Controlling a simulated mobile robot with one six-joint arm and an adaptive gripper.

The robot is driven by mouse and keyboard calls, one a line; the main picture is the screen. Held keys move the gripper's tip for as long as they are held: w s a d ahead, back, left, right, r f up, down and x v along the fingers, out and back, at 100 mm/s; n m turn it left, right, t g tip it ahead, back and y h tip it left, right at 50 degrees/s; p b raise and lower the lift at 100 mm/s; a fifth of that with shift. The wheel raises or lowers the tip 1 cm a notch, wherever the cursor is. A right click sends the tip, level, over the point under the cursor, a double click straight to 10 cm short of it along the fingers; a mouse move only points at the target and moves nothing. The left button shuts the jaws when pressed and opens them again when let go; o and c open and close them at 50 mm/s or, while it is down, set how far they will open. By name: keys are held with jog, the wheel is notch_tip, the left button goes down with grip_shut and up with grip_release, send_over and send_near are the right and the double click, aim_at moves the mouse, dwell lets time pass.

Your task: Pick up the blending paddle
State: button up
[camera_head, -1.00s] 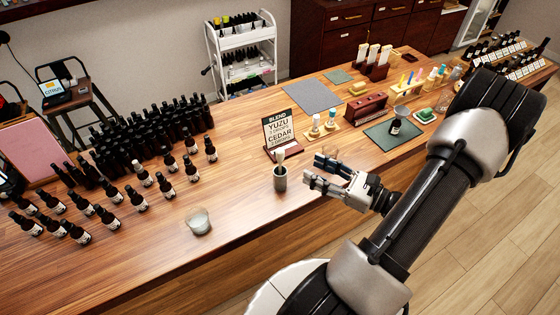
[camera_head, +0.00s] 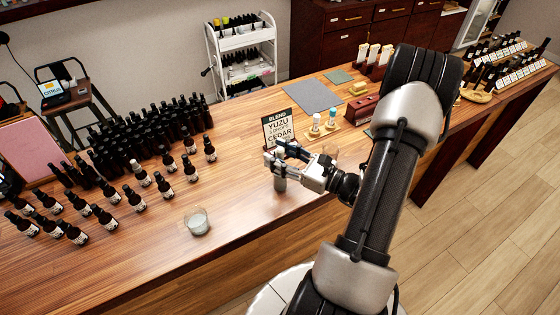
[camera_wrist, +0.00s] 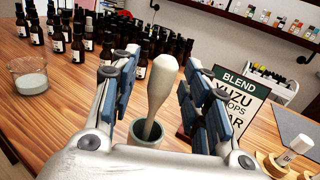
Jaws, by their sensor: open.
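The blending paddle (camera_wrist: 159,82) is a pale, rounded tool standing in a small grey-green cup (camera_wrist: 150,137), tilted slightly. In the wrist view it shows between the two open finger pads of my gripper (camera_wrist: 162,88), with gaps on both sides. In the head view my gripper (camera_head: 281,157) is at the cup (camera_head: 280,182) and hides the paddle and the cup's upper part. Whether the fingers reach around the paddle in depth is hard to tell.
A blend sign (camera_head: 279,128) reading yuzu and cedar stands close behind. A glass beaker (camera_head: 198,222) is to the left on the wooden table (camera_head: 150,260). Many dark bottles (camera_head: 150,140) crowd the left. Two small bottles on a wooden stand (camera_head: 322,131) are at right.

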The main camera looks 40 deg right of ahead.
jog(key=shift+c, duration=0.5)
jog(key=c, duration=0.8)
